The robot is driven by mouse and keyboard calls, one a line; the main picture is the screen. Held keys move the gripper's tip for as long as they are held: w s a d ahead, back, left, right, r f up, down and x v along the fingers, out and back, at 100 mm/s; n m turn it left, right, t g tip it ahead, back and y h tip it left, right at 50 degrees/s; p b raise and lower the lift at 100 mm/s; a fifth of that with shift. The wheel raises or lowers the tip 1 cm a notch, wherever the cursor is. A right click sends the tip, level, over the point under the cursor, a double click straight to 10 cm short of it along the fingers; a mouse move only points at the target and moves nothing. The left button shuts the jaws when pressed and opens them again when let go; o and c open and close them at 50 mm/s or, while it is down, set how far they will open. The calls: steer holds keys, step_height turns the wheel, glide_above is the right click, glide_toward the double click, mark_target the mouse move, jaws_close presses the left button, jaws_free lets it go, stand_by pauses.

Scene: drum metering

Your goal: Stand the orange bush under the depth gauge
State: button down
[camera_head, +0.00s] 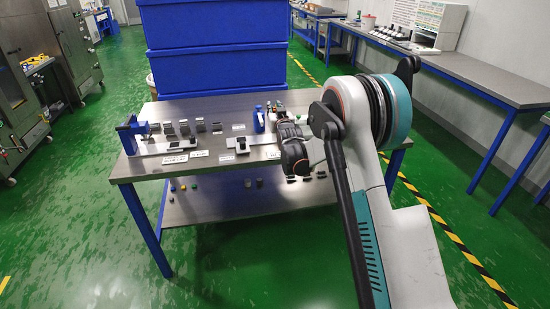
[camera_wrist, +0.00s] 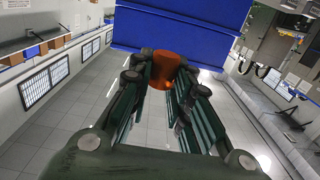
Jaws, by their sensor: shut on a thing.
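In the wrist view, the orange bush (camera_wrist: 165,69) is between the fingertips of my gripper (camera_wrist: 163,72), which is shut on it. Part of its sides is hidden by the fingertips. In the head view, my dark wrist (camera_head: 293,153) is over the right part of the steel table (camera_head: 215,180); the bush cannot be made out there. A blue device on a pale base (camera_head: 133,132) stands at the table's left end. A smaller pale stand with a dark block (camera_head: 241,146) is at the middle. I cannot tell for certain which one is the depth gauge.
Several small grey blocks (camera_head: 184,127) stand in a row at the table's back. A blue bottle-like thing (camera_head: 258,120) stands near my gripper. Large blue crates (camera_head: 215,70) rise behind the table. A lower shelf (camera_head: 220,200) carries small coloured parts.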

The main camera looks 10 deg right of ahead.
mark_target(274, 156)
step_height(274, 156, down, 19)
steer(key=b, duration=0.6)
steer(key=shift+f, duration=0.1)
steer(key=shift+f, duration=0.1)
steer(key=c, duration=1.5)
jaws_free()
